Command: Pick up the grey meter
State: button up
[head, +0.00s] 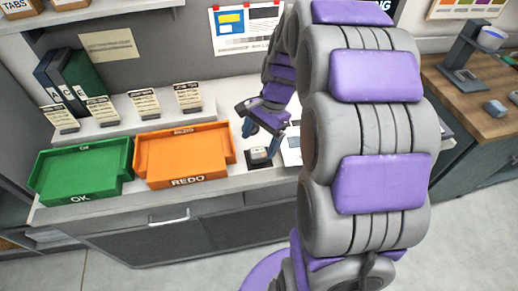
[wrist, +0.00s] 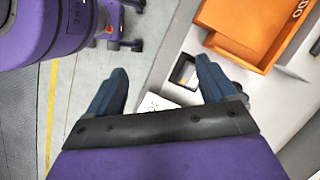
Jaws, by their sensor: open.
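A small device (head: 259,157) with dark sides and a pale top stands on the pale counter (head: 235,185), right of the orange tray; it looks like the meter, but its grey is hard to make out. It also shows in the wrist view (wrist: 184,72), just left of the right fingertip and partly hidden by that finger. My gripper (head: 263,131) is open and empty above the device in the head view. In the wrist view its two blue fingers (wrist: 162,70) are spread wide, with the device nearer the right one.
An orange REDO tray (head: 185,181) and a green OK tray (head: 78,198) stand left of the device. Label stands (head: 146,103) line the shelf behind. A wooden bench (head: 470,92) is at right.

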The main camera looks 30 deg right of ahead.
jog(key=w+d+f+m+t+p, duration=0.2)
jog(key=w+d+f+m, duration=0.1)
jog(key=w+d+m, duration=0.6)
jog(key=n+b, duration=0.2)
jog(key=b, duration=0.1)
send_near(258, 152)
jog(key=shift+y, duration=0.4)
jog(key=f, duration=0.1)
jog(key=w+f, duration=0.1)
jog(key=f, duration=0.1)
jog(key=a+f, duration=0.1)
jog(key=f, duration=0.1)
jog(key=shift+w, duration=0.3)
jog(key=shift+s+f, duration=0.1)
jog(key=shift+f, duration=0.45)
jog(key=b+x, duration=0.2)
jog(key=x, duration=0.1)
jog(key=shift+s+a+f, duration=0.2)
jog(key=shift+s, duration=0.05)
jog(key=shift+a+f, duration=0.25)
jog(key=shift+c, duration=0.3)
jog(key=shift+w+d, duration=0.1)
jog(key=c, duration=1)
